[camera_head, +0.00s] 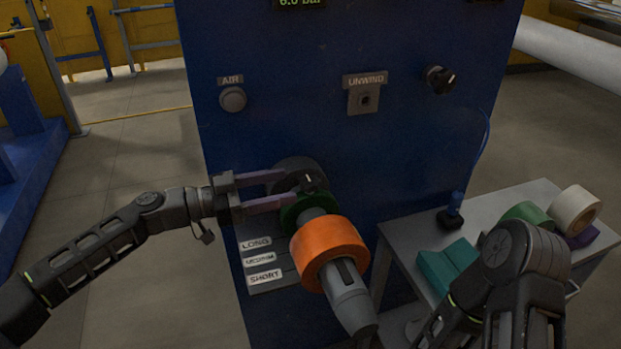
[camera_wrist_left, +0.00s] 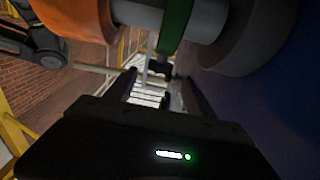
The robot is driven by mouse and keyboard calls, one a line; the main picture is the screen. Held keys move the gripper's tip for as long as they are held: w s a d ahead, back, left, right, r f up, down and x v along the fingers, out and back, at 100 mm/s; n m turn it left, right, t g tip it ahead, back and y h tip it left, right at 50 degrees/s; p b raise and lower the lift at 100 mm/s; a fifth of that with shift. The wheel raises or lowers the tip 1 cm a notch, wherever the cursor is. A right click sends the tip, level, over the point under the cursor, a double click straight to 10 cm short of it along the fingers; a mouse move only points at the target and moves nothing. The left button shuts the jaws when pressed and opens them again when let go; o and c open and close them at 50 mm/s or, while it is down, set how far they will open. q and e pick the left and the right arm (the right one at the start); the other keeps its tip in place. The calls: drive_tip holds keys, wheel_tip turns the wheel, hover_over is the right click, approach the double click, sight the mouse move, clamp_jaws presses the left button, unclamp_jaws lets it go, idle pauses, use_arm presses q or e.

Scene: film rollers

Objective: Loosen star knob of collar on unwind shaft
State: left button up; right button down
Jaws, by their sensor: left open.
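The unwind shaft (camera_head: 349,302) sticks out from the blue machine panel and carries an orange roll (camera_head: 328,250). Behind the roll a green collar (camera_head: 296,214) sits around the shaft, with its black star knob (camera_head: 308,182) on the upper side. My left gripper (camera_head: 282,189) reaches in from the left, open, its two fingers pointing at the collar and knob. In the left wrist view the green collar (camera_wrist_left: 175,25) is at the top, and the dark knob (camera_wrist_left: 162,71) shows ahead between the finger ends. I cannot tell whether they touch. My right gripper is not in view.
LONG, MEDIUM and SHORT labels (camera_head: 258,260) are below the left gripper. A grey table (camera_head: 405,243) at right carries a teal block (camera_head: 446,266) and several rolls. My right arm (camera_head: 520,265) is in front of it. Open floor (camera_head: 140,240) lies left of the panel.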

sight(309, 180)
use_arm(q)
drive_tip(key=p+x, duration=0.2)
drive_tip(key=x, duration=0.4)
drive_tip(key=shift+r, duration=0.15)
drive_tip(key=shift+w+d, duration=0.1)
drive_tip(key=shift+d, duration=0.3)
drive_tip(key=shift+c, duration=0.3)
